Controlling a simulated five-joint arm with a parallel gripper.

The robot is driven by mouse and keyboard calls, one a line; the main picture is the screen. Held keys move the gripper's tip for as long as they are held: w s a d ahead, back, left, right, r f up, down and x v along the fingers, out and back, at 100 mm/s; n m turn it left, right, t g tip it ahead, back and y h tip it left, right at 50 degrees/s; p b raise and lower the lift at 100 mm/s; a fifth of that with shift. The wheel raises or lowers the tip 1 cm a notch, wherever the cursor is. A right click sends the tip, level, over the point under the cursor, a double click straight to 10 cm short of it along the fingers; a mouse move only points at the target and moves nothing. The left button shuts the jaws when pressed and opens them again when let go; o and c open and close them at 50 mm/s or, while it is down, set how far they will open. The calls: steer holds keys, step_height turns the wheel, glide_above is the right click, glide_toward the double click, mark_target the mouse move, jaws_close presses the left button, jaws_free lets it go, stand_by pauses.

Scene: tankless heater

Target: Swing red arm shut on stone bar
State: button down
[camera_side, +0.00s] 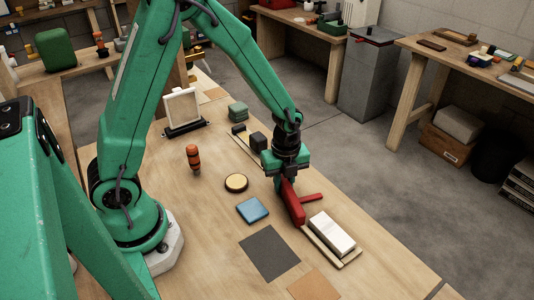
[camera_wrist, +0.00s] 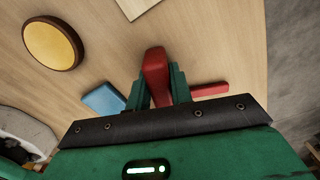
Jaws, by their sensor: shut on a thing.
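My gripper (camera_side: 283,182) is lowered over the table and shut on the upper end of the red arm (camera_side: 294,206). In the wrist view the red arm (camera_wrist: 155,62) stands between the two fingers of my gripper (camera_wrist: 162,88). The arm runs toward the front in the side view, and a thinner red bar (camera_side: 312,196) juts out to its right. The pale stone bar (camera_side: 332,231) lies on a wooden base (camera_side: 351,259) at the front right, beside the near end of the red arm. I cannot tell whether they touch. The stone bar is not clearly seen in the wrist view.
A blue block (camera_side: 252,210) and a yellow disc (camera_side: 236,183) lie left of my gripper. A dark mat (camera_side: 269,252) lies in front. Dark blocks (camera_side: 257,141) and an orange-handled tool (camera_side: 193,158) stand farther back. The table's right edge is close to the stone bar.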

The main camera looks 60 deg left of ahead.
mark_target(335, 205)
steer(key=shift+w+d+m, duration=0.25)
steer(key=shift+w+m, duration=0.35)
steer(key=shift+w+d+m, duration=0.25)
steer(key=shift+w+m, duration=0.3)
steer(key=shift+m, duration=0.05)
steer(key=w+d+m, duration=0.1)
steer(key=m, duration=0.1)
steer(key=w+d+m, duration=0.2)
steer(key=shift+w, duration=0.15)
steer(key=d+m, duration=0.1)
steer(key=m, duration=0.1)
steer(key=w+d+m, duration=0.1)
steer(key=d, duration=0.1)
steer(key=w+d+m, duration=0.1)
steer(key=m, duration=0.1)
steer(key=shift+w+d+m, duration=0.1)
steer(key=shift+d+m, duration=0.2)
steer(key=shift+d, duration=0.1)
steer(key=shift+w+d+m, duration=0.1)
steer(key=shift+d+m, duration=1.2)
steer(key=shift+m, duration=0.1)
steer(key=shift+d, duration=0.1)
steer(key=c, duration=1.2)
jaws_free()
steer(key=shift+c, duration=0.2)
steer(key=shift+r, duration=0.15)
step_height(335, 205, up, 8)
steer(key=shift+f, duration=0.2)
